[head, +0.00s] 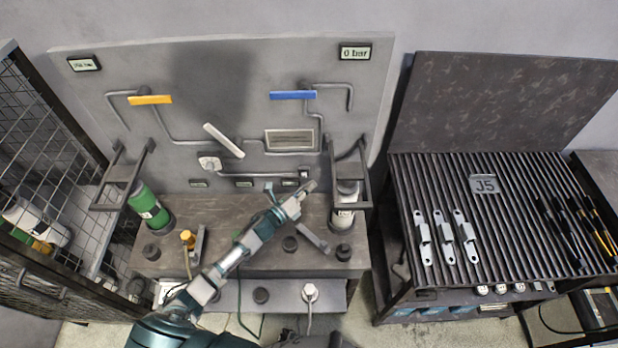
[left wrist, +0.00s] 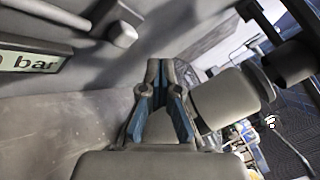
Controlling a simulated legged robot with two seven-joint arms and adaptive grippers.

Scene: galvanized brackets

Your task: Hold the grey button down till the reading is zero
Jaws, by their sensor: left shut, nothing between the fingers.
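My left gripper (head: 307,187) reaches over the bench to the lower right of the upright panel. It is shut and empty; in the left wrist view its closed fingers (left wrist: 160,68) point away from the camera. I cannot make out the grey button with certainty; the gripper may hide it, and I cannot tell whether the fingertips touch anything. The upper right display (head: 355,52) reads 0 bar. In the left wrist view a partly cut-off display (left wrist: 28,60) ends in "bar". The upper left display (head: 84,64) is too small to read. My right gripper is not in view.
A pale bottle (head: 343,212) stands in a bracket just right of the gripper, a green bottle (head: 148,208) at left. The panel carries pipes, a yellow lever (head: 150,99), a blue lever (head: 292,95) and a white lever (head: 223,140). A slatted table (head: 510,245) holds white brackets.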

